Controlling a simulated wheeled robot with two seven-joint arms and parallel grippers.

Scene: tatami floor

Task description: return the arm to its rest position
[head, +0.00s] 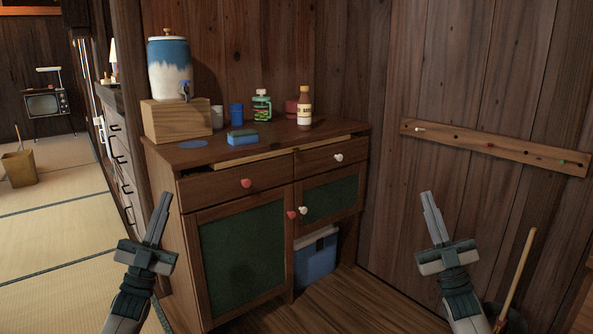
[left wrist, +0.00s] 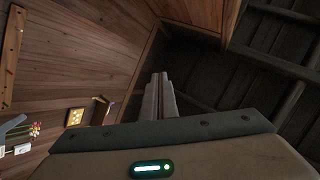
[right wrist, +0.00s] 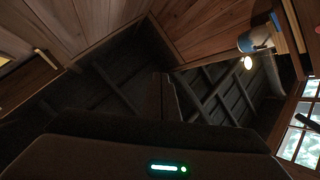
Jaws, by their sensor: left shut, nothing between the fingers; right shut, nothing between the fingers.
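My left gripper (head: 160,218) is raised in front of the lower left of the wooden cabinet, fingers pointing up, shut and empty. Its fingers also show in the left wrist view (left wrist: 160,95), pointing toward the ceiling. My right gripper (head: 430,208) is raised in front of the plank wall at the right, also pointing up, shut and empty. Its fingers show dark in the right wrist view (right wrist: 164,98). Both grippers stand apart from the cabinet and the wall, as far as the head view shows.
The wooden cabinet (head: 235,185) holds a blue-and-white dispenser (head: 168,68) on a wooden block (head: 176,120), cups, a blue sponge (head: 242,137) and bottles. A blue bin (head: 315,258) sits in its open lower bay. A peg rail (head: 490,147) is on the right wall. A broom handle (head: 517,275) leans at lower right.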

